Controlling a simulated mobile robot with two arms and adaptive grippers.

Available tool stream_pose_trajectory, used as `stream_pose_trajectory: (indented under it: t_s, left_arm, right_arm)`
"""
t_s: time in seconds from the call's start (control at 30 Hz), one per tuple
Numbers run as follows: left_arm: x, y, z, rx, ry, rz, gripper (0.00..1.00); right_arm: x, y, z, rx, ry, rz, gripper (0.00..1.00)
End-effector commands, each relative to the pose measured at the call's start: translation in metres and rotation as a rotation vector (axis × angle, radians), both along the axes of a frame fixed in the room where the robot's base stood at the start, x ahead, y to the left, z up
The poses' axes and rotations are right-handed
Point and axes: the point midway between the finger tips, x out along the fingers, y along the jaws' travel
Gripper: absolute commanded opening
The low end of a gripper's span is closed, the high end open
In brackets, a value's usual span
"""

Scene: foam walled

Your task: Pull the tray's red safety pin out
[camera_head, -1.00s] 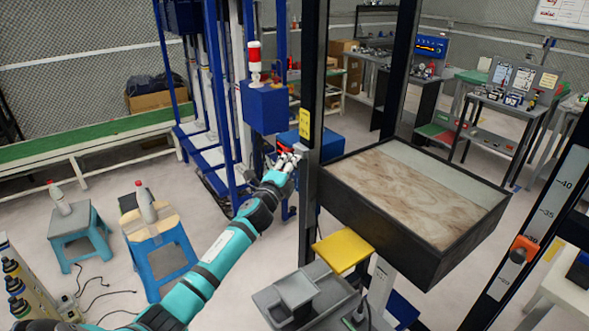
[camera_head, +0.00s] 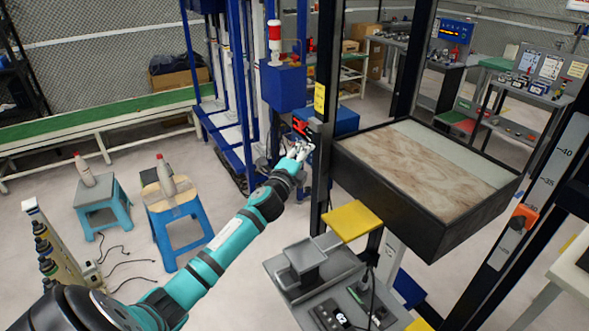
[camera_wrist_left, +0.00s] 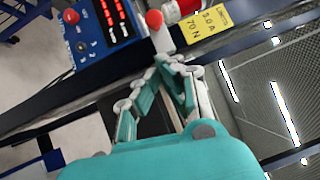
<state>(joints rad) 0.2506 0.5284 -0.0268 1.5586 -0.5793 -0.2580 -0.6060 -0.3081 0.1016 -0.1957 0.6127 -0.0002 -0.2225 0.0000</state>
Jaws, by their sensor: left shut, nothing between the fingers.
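The tray (camera_head: 436,219) is a black-walled box with a brown, marbled surface, between dark posts right of centre. In the left wrist view, a round red knob (camera_wrist_left: 154,19) on a pale stub (camera_wrist_left: 162,40) sits beside a yellow "70 N" label (camera_wrist_left: 208,22). It looks like the safety pin, but I cannot be sure. My left gripper (camera_head: 301,149) is beside the left post, below the label. In the left wrist view its fingers (camera_wrist_left: 174,66) are shut and empty, close below the stub. I cannot tell whether they touch it. My right gripper is out of view.
A blue panel (camera_wrist_left: 103,30) with red digits is left of the knob in the wrist view. The dark post (camera_head: 325,60) stands right beside my left gripper. Two stools with bottles stand left.

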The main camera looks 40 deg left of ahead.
Motion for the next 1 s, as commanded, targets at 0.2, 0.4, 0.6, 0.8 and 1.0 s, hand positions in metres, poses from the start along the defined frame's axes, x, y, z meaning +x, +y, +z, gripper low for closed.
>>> stream_pose_trajectory:
  t_s: [0.2,0.4,0.6,0.8,1.0]
  left_arm:
    - [-0.036,-0.008,-0.007,0.002,0.001,-0.002,0.00]
    - [-0.061,-0.013,-0.008,0.000,0.000,-0.001,0.00]
    - [-0.066,-0.015,-0.007,-0.001,-0.001,-0.001,0.00]
    - [-0.066,-0.014,-0.007,-0.001,-0.001,-0.001,0.00]
    - [-0.066,-0.014,-0.007,0.000,-0.001,-0.001,0.00]
  right_arm:
    - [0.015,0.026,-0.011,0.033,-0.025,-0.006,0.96]
    - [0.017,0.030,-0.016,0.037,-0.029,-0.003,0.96]
    - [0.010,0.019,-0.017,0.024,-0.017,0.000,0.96]
    - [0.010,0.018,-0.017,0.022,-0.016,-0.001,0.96]
    - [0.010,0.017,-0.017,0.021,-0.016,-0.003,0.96]
